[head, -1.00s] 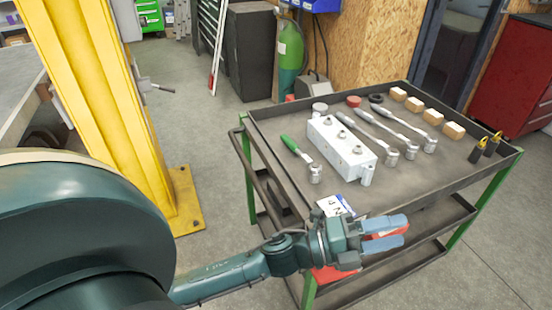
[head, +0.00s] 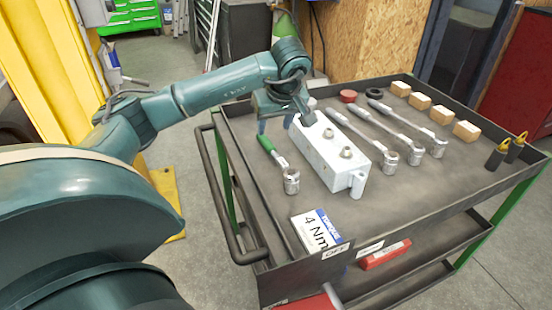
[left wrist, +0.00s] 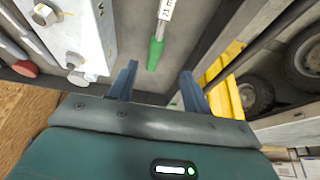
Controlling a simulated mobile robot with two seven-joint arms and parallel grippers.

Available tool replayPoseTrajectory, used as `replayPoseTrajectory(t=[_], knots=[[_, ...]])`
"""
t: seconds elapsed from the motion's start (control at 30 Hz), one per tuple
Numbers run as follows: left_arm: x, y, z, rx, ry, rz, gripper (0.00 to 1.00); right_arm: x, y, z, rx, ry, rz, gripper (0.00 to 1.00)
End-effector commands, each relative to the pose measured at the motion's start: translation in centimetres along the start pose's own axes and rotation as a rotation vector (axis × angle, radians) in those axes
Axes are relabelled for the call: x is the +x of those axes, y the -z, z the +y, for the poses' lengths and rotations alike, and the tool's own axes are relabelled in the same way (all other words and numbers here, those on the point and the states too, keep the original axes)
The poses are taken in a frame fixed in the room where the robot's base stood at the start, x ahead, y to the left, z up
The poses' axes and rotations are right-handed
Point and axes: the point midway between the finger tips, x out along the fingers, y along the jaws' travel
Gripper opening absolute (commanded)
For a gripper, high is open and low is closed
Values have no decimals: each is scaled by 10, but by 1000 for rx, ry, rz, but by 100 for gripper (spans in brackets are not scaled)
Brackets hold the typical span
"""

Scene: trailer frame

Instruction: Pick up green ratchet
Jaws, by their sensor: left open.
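The green ratchet (head: 277,160) lies on the left part of the cart's top tray, its green handle pointing to the back and its metal head to the front. My left gripper (head: 283,122) is open above the tray, close to the handle end. In the left wrist view the green handle (left wrist: 155,54) shows between and beyond the two open fingers (left wrist: 160,68), with nothing held. I cannot tell the exact height of the fingers above it. My right gripper is not in view.
A white block with bolts (head: 333,155) stands just right of the ratchet. A 4 Nm card (head: 318,232) lies at the front.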

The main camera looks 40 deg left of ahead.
Motion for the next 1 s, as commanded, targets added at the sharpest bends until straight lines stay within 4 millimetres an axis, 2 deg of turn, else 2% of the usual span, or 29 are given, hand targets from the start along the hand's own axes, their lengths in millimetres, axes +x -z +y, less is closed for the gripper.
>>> replayPoseTrajectory(t=[0.03, 0.2, 0.47, 0.7, 0.83, 1.0], knots=[[13, -1, -1, -1, 6, -3, 49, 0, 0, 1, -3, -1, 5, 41], [43, -2, 0, -1, 1, -4, 49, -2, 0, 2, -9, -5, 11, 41], [63, -2, 2, -2, -2, -5, 49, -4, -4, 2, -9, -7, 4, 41], [99, -3, 5, -2, 0, -7, 49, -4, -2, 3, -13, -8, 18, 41], [109, -2, 5, -1, -2, -6, 49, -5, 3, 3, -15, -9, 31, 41], [110, -2, 6, 0, -4, -5, 49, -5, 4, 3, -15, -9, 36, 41]])
